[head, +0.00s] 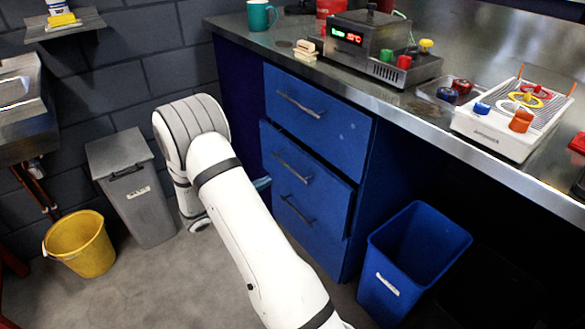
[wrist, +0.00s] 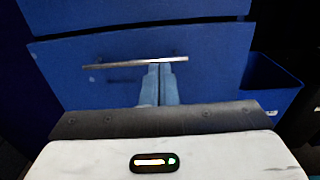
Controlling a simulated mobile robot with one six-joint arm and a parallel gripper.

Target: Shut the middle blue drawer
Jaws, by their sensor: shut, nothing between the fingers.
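The blue cabinet has three drawers with bar handles. The middle blue drawer (head: 325,187) stands slightly proud of the top drawer (head: 340,130), so it is a little open. The wrist view shows a blue drawer front (wrist: 110,85), seemingly the middle one, with its silver handle (wrist: 105,64) across it and a dark gap above. My gripper (wrist: 160,67) is shut and empty, its pale blue fingertips at the handle's right half; I cannot tell if they touch. In the head view, my gripper (head: 262,183) shows only as a bit of blue beside my arm, which hides the rest.
A blue bin (head: 410,255) stands right of the drawers. A grey bin (head: 140,200) and a yellow bucket (head: 80,245) stand left of my arm. The steel worktop (head: 460,135) overhangs the cabinet and carries several devices. Some floor in front is clear.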

